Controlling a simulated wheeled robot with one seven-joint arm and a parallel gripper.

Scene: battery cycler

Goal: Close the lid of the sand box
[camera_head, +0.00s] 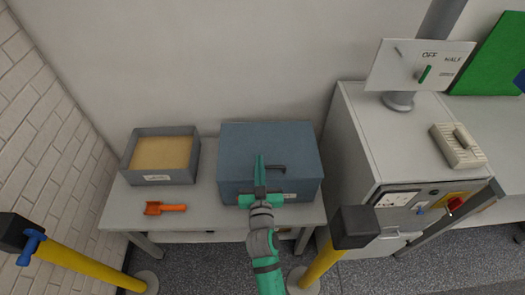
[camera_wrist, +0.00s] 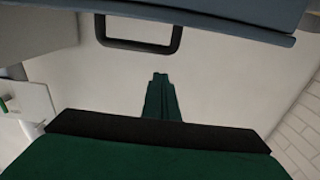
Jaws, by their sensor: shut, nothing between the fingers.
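The blue-grey box (camera_head: 240,145) stands on the bench, its broad lid facing up in the head view. I cannot tell whether the lid is fully down. A dark handle (camera_head: 278,168) is on the lid; my arm hides part of the front face. My gripper (camera_head: 260,160) is shut and empty, its fingers over the lid beside the handle. In the wrist view the lid's edge (camera_wrist: 230,30) runs along the top, with the handle loop (camera_wrist: 140,46) and the shut fingers (camera_wrist: 160,88) apart from it. An open grey tray of sand (camera_head: 160,179) stands to the left.
An orange scoop (camera_head: 165,208) lies in front of the tray on the bench (camera_head: 128,203). A grey cabinet (camera_head: 350,150) stands close to the box's right. Yellow posts (camera_head: 85,264) with dark tops stand in front, one on either side of my arm.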

